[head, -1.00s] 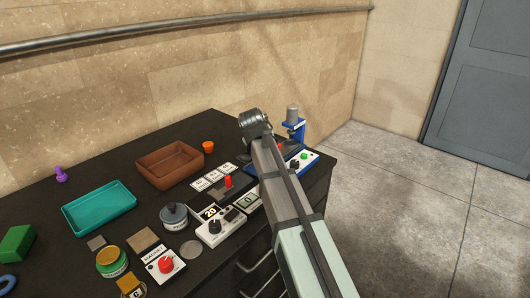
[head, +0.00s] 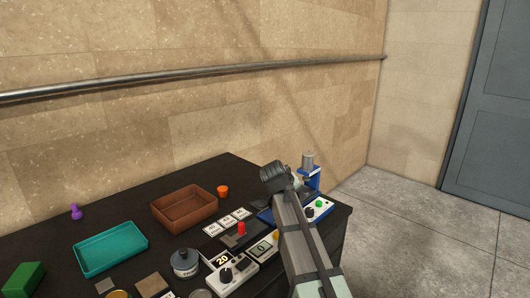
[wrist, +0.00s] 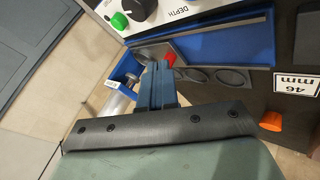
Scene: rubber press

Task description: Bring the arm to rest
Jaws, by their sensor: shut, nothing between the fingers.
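My arm reaches over the right end of the black bench (head: 130,195) in the head view, and its wrist end hides my gripper there. In the wrist view my gripper (wrist: 155,70) has its two blue-grey fingers together, with nothing seen between them. The blue press (head: 313,178) stands just beyond my wrist at the bench's right end. Its blue frame also shows beside the fingers in the wrist view (wrist: 125,72). Whether the fingers touch anything there cannot be told.
A white panel (wrist: 150,12) with a dial and buttons lies near the press. A brown tray (head: 185,222), a teal tray (head: 112,262), an orange cup (head: 222,191) and a white dial box (head: 233,272) are on the bench. A wall rail (head: 200,79) runs behind.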

